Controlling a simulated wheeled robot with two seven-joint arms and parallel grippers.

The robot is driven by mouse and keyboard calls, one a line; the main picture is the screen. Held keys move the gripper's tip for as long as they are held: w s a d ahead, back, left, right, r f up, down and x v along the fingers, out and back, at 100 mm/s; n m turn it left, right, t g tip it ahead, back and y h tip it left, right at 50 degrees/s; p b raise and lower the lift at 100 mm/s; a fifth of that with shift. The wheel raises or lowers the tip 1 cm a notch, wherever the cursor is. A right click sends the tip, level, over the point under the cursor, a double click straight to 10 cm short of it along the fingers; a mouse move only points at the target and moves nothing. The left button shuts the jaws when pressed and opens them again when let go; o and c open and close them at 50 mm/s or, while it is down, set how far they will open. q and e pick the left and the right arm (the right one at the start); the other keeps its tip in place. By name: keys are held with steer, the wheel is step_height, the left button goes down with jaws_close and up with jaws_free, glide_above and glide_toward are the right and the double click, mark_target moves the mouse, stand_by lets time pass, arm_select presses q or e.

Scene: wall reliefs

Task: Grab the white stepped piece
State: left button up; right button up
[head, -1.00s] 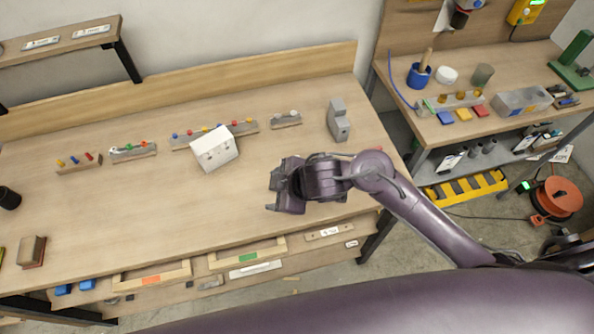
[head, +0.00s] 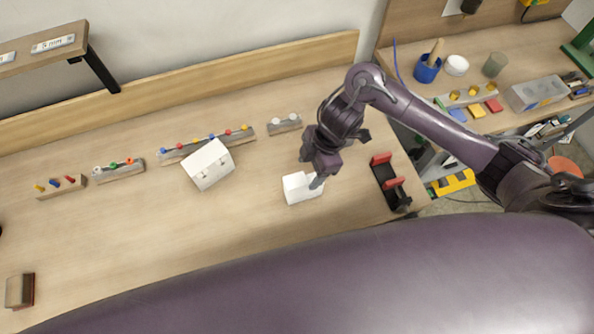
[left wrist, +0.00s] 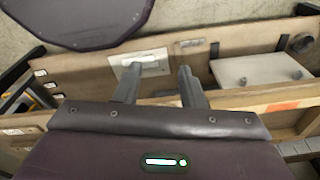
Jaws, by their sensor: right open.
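The white stepped piece (head: 297,189) lies on the workbench (head: 230,215), right of the middle in the head view. My right gripper (head: 318,178) is open and points down at the piece's right end. One finger overlaps that end in the picture; I cannot tell whether it touches. Part of the piece is hidden behind the finger. My left gripper (left wrist: 157,80) shows in the left wrist view with its two fingers apart and nothing between them. It is outside the head view.
A white house-shaped block (head: 209,164) stands to the left. Several peg strips (head: 205,145) line the back. A black holder with red parts (head: 389,182) lies right of the gripper. A drawer with a white panel (left wrist: 258,70) shows in the left wrist view.

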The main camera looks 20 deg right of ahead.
mark_target(305, 179)
steer(key=shift+a+f, duration=0.1)
steer(key=shift+f, duration=0.3)
steer(key=x, duration=0.1)
steer(key=b+x, duration=0.1)
steer(key=shift+s+a+f, duration=0.1)
steer(key=shift+s+f, duration=0.15)
steer(key=shift+f, duration=0.1)
steer(key=x, duration=0.3)
steer(key=shift+w+f, duration=0.2)
steer(key=shift+a+f, duration=0.1)
steer(key=shift+f, duration=0.15)
steer(key=c, duration=1.2)
arm_select(q)
steer(key=s, duration=0.1)
steer(key=s+f, duration=0.1)
steer(key=shift+s+f, duration=0.15)
steer(key=shift+s, duration=0.15)
